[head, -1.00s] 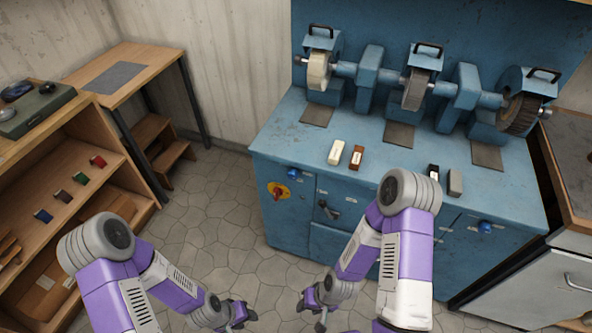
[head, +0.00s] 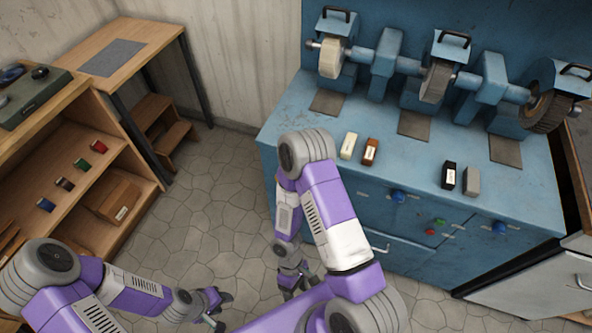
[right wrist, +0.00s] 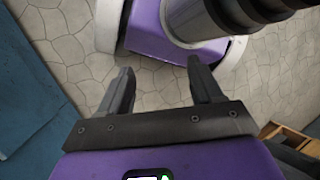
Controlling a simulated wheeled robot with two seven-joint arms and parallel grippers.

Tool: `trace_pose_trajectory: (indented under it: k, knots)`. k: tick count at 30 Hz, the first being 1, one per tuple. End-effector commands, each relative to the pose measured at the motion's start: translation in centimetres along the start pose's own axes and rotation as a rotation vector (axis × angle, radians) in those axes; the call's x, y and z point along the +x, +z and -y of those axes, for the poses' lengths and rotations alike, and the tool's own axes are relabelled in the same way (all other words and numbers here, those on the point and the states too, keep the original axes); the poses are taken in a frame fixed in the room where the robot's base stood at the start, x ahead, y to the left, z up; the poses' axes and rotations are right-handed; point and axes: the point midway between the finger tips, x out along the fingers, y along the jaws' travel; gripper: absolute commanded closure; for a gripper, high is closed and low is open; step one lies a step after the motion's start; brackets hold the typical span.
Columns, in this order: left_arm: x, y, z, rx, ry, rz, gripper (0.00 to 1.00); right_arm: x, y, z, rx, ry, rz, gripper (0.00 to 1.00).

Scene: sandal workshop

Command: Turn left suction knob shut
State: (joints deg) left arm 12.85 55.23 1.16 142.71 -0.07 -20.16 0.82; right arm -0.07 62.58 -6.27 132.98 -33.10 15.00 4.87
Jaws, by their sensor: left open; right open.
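The blue bench (head: 285,120) has a row of knobs on its front. A blue knob (head: 398,197) shows near the middle of the front and another blue knob (head: 500,228) further right. The bench's left front, where a leftmost blue knob stood in the earlier view, is hidden behind my right arm. My left gripper (head: 224,311) is open and empty over the floor, left of the bench. My right gripper (head: 295,287) is low in front of the bench, apart from the knobs. The right wrist view shows its fingers (right wrist: 160,70) open with nothing between them.
Buffing wheels (head: 331,58) stand on the bench, with light and brown blocks (head: 370,151) and dark and grey blocks (head: 472,181) near its front edge. Wooden shelves (head: 125,165) stand left, a wooden table (head: 150,45) behind. Tiled floor (head: 215,200) lies clear between.

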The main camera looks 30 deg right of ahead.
Motion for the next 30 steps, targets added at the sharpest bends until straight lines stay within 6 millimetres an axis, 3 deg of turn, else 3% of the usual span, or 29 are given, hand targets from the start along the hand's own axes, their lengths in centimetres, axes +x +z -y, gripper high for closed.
trace_pose_trajectory:
  k: [3,6,8,12,15,19,24,30]
  knots:
    - [-0.5,0.0,-0.1,-0.001,0.000,0.000,0.57,-0.8,3.6,-4.2,-0.236,0.223,0.296,0.35]
    - [-0.7,0.1,-0.2,-0.001,0.000,0.000,0.57,-3.8,4.9,-9.2,-0.402,0.479,0.530,0.35]
    - [-0.9,0.1,-0.3,-0.001,0.000,0.000,0.57,-6.6,4.5,-12.2,-0.487,0.660,0.655,0.35]
    - [-1.2,0.1,-0.4,-0.001,0.000,0.000,0.57,-14.5,0.7,-16.5,-0.631,1.109,0.864,0.35]
    - [-1.4,0.1,-0.5,-0.001,0.000,0.000,0.57,-19.4,-2.9,-17.0,-0.689,1.395,0.938,0.35]
    - [-1.5,0.1,-0.5,-0.001,0.000,0.000,0.57,-23.6,-6.3,-16.1,-0.727,1.656,0.971,0.35]
    - [-1.5,0.1,-0.5,-0.001,0.000,0.000,0.57,-25.7,-8.1,-15.7,-0.738,1.786,0.973,0.35]
    - [-1.1,0.1,-0.4,-0.001,0.000,0.000,0.57,-26.8,-8.2,-18.4,-0.734,1.787,0.975,0.35]
